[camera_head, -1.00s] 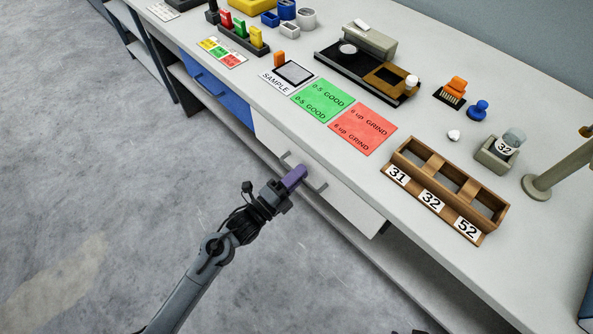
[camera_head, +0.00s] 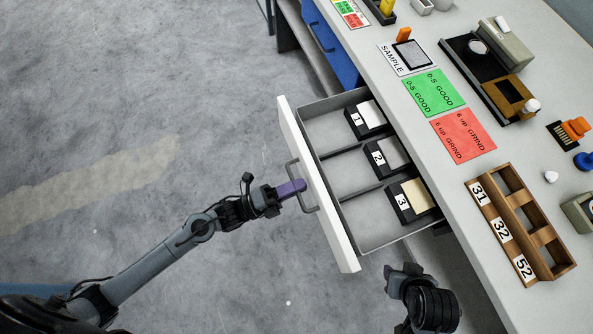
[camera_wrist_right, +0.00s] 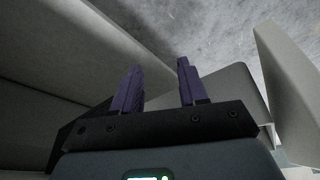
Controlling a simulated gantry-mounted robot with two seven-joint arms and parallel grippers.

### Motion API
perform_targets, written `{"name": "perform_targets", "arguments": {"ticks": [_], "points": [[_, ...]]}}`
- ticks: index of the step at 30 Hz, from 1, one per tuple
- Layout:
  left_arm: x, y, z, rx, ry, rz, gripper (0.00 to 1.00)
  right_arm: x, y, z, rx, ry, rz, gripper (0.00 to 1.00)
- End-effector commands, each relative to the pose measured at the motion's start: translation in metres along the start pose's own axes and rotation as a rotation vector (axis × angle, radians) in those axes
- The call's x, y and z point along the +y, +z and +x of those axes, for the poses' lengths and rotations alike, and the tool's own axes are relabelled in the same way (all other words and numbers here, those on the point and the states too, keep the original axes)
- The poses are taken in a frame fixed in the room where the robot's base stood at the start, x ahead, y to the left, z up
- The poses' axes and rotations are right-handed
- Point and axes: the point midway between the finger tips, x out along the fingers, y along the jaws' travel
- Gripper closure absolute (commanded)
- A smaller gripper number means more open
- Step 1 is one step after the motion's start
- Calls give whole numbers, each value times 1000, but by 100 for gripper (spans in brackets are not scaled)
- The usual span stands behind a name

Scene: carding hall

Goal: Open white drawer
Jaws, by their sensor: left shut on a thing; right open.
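The white drawer (camera_head: 320,190) is pulled out from under the bench in the head view. Inside it are grey compartments with black boxes labelled 1 (camera_head: 367,119), 2 (camera_head: 388,157) and 3 (camera_head: 411,200). My left gripper (camera_head: 298,187) is shut on the drawer's grey bar handle (camera_head: 296,170), its purple fingers at the handle's near part. My right gripper (camera_wrist_right: 156,88) is open in the right wrist view, with nothing between its purple fingers. In the head view the right wrist is below the drawer's near corner; its fingertips are hard to make out there.
The bench top (camera_head: 420,130) carries a green card (camera_head: 433,92), a red card (camera_head: 463,136) and a wooden rack (camera_head: 518,222). A blue drawer (camera_head: 331,43) sits shut beyond the white one. Open floor (camera_head: 130,100) lies left of the drawer.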

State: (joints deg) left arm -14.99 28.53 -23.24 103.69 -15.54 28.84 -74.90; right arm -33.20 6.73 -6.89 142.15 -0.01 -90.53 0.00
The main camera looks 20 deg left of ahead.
Motion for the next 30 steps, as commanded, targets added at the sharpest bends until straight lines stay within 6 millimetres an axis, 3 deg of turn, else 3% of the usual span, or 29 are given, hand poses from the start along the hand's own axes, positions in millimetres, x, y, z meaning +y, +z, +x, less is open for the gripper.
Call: {"name": "perform_targets", "arguments": {"ticks": [15, 16, 18, 30], "points": [[0, -3, -3, 17, 0, -2, 100, 0, 0, -1, -2, -1, 1, 57], [0, -3, -3, 18, 0, -2, 78, 0, 0, -1, -2, -1, 1, 57], [0, -3, -3, 18, 0, -2, 70, 0, 0, -1, -2, 0, 0, 57], [0, -2, -10, 17, 2, -2, 70, 2, 0, -2, -4, 5, -7, 57]]}}
